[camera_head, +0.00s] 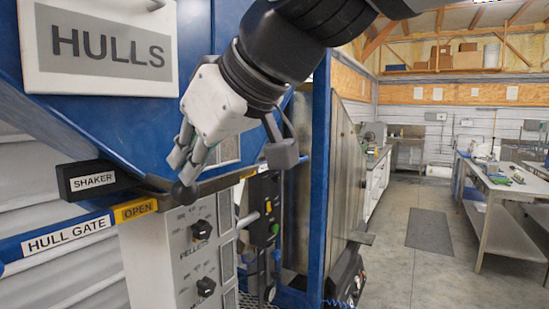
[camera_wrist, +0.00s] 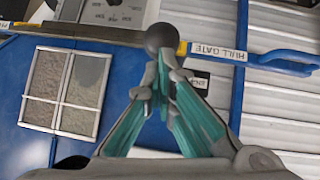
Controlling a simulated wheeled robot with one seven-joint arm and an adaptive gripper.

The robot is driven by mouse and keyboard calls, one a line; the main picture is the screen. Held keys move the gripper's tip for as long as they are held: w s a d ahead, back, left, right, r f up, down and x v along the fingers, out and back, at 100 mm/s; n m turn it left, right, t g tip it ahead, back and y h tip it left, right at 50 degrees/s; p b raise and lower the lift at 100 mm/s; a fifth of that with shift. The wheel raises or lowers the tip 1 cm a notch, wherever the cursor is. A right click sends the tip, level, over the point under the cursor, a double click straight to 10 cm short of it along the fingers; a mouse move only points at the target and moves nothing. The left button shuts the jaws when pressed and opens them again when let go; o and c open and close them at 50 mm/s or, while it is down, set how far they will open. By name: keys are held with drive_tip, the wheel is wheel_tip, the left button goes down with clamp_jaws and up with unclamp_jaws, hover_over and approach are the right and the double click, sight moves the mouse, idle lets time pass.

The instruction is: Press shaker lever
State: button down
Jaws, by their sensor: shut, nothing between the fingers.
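A black box labelled SHAKER (camera_head: 92,180) is mounted low on the blue hopper in the head view. A dark round knob (camera_head: 183,194) sits to its right, at the end of a dark bar; I cannot tell how the bar joins the box. My gripper (camera_head: 181,165) points down at the knob from just above, with its fingers shut and empty. In the wrist view, the knob (camera_wrist: 161,38) lies just beyond the closed fingertips (camera_wrist: 163,72). I cannot tell whether they touch it. The fingers partly hide the SHAKER label there.
The blue HULL GATE bar (camera_head: 67,232) with its yellow OPEN tag (camera_head: 134,210) runs close below the knob. A grey control panel (camera_head: 180,250) with black dials stands beneath. The HULLS sign (camera_head: 105,48) is above left. Open floor (camera_head: 400,275) lies to the right.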

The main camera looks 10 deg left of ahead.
drive_tip(key=b+v, duration=0.1)
drive_tip(key=v, duration=0.9)
drive_tip(key=shift+s+d+r, duration=0.15)
drive_tip(key=shift+d+r, duration=0.05)
idle(0.4)
